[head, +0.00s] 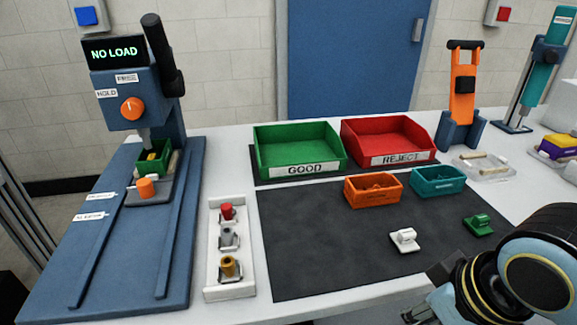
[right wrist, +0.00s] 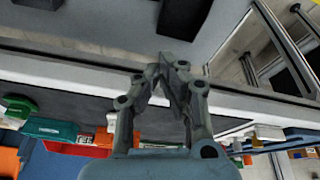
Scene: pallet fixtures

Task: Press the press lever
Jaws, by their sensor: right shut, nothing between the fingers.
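The blue press (head: 140,90) stands at the left of the bench, with its black press lever (head: 163,55) raised at its upper right side. Its display (head: 115,52) reads NO LOAD. A small green holder (head: 153,157) with a yellowish part in it sits under the ram. My right gripper (right wrist: 172,62) is shut and empty in the right wrist view, far from the lever. In the head view, only part of it shows at the bottom right edge. My left gripper is not in view.
A white rack (head: 229,290) with several small parts stands beside the press base. Green GOOD (head: 285,135) and red REJECT (head: 370,130) bins stand behind a dark mat (head: 330,260). An orange-handled device (head: 462,90) stands at the back right.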

